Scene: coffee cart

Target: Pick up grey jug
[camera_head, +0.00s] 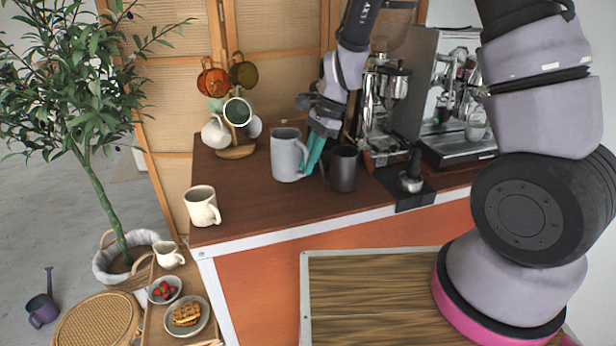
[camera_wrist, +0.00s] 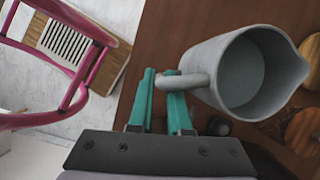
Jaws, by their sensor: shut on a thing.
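The light grey jug (camera_head: 285,157) is upright at the counter, left of a dark grey jug (camera_head: 343,169). Whether its base touches the wood cannot be told. My gripper (camera_head: 315,153) comes down from above on the jug's right side, with its teal fingers at the handle. In the wrist view the jug (camera_wrist: 243,75) shows its open, empty mouth, with the spout pointing right. My gripper (camera_wrist: 163,90) is shut on the jug's handle there, with one finger on each side. The handle's lower part is hidden by the fingers.
The dark jug stands close on the right, before the coffee grinder (camera_head: 386,105) and espresso machine (camera_head: 460,110). A mug tree (camera_head: 236,150) with several cups is behind left. A cream mug (camera_head: 201,207) stands at the counter's left end. The counter (camera_head: 262,215) is clear in front.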

